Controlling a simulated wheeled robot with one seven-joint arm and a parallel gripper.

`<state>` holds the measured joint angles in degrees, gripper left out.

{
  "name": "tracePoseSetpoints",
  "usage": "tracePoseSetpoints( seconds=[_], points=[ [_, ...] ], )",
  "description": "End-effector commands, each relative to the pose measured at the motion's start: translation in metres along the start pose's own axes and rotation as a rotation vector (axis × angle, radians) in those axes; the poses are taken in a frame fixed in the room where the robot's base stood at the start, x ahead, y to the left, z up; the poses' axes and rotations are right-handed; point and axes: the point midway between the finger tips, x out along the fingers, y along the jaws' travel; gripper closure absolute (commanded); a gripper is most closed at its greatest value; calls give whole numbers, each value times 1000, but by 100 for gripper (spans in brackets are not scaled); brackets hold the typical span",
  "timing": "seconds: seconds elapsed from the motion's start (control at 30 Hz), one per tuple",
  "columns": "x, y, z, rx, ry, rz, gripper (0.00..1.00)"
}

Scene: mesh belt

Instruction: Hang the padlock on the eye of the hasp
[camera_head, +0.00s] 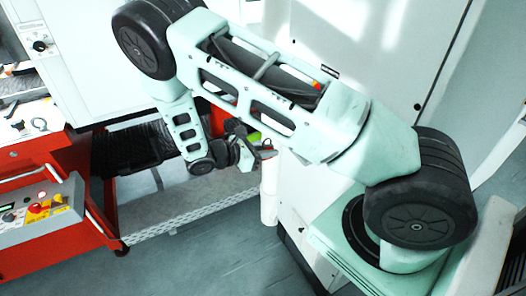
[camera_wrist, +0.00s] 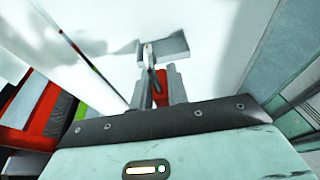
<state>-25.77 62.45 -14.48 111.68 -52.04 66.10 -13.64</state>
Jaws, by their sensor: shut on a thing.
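A red cart (camera_head: 105,228) with a control box (camera_head: 38,208) and small items, including a grey ring-shaped one (camera_head: 40,124), stands at the left. The white cabinet (camera_head: 300,185) is close by my gripper. A mesh belt edge (camera_head: 180,217) runs below. The grey floor (camera_head: 215,265) is clear.

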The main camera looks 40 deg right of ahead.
Motion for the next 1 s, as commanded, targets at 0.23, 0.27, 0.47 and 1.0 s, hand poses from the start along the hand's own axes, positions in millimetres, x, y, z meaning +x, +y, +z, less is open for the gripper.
tracePoseSetpoints(
  seconds=[0.23, 0.27, 0.47, 1.0],
  points=[
    [12, -1, 4, 0, -2, -3, 100],
    [14, -1, 5, 0, -2, -3, 100],
    [22, 0, 8, 0, -2, -2, 100],
    [47, 0, 15, 0, -2, -2, 100]
  ],
)
